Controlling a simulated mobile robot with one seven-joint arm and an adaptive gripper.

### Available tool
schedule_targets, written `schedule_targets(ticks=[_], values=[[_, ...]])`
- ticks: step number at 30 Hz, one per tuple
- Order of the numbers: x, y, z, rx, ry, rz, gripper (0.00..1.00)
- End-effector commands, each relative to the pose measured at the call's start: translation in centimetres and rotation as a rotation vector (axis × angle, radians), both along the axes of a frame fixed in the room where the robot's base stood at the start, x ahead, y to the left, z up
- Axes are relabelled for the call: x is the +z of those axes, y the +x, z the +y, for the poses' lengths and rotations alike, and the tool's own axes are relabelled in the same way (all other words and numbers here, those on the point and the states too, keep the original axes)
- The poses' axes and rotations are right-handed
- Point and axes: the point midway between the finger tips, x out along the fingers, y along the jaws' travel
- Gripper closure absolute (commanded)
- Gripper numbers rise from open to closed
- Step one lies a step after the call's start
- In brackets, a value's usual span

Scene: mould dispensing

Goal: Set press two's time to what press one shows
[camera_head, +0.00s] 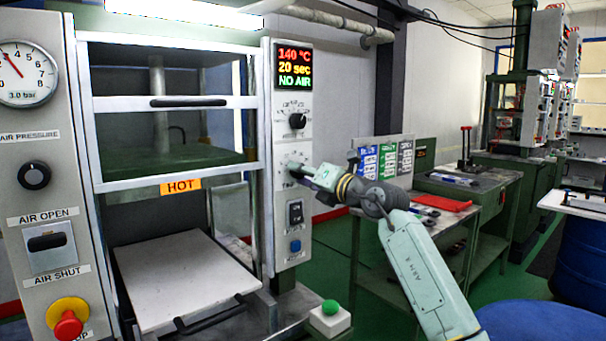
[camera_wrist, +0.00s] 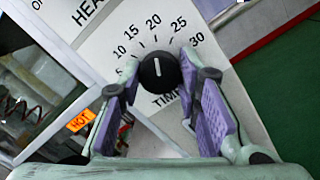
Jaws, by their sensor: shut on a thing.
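The near press has a display (camera_head: 294,68) reading 140 °C, 20 sec and NO AIR. Its time knob (camera_wrist: 159,72) is black, on a dial marked 5 to 30. The knob's white line points up, about toward the 20. My gripper (camera_wrist: 163,84) is shut on the time knob, with one purple-padded finger on each side. In the head view my gripper (camera_head: 300,170) is at the right panel, below the heat knob (camera_head: 297,120), and hides most of the time knob. Another green press (camera_head: 520,110) stands far right; its readings are too small to read.
Below my gripper are a black switch (camera_head: 295,212) and a blue button (camera_head: 295,246). A green button box (camera_head: 330,315) sits at the press's lower right. A workbench (camera_head: 465,185) with a red cloth (camera_head: 442,203) stands behind my arm. Blue drums are at right.

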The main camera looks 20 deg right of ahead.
Motion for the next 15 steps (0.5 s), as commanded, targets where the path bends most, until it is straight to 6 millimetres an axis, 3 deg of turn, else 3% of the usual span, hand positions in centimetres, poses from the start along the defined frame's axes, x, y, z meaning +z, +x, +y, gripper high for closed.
schedule_targets(ticks=[4, 5, 15], values=[[0.02, 0.00, -0.02, -0.001, -0.001, -0.001, 0.97], [0.02, 0.00, -0.02, -0.001, -0.001, -0.001, 0.68], [0.01, 0.00, -0.02, 0.000, -0.001, 0.000, 0.49]])
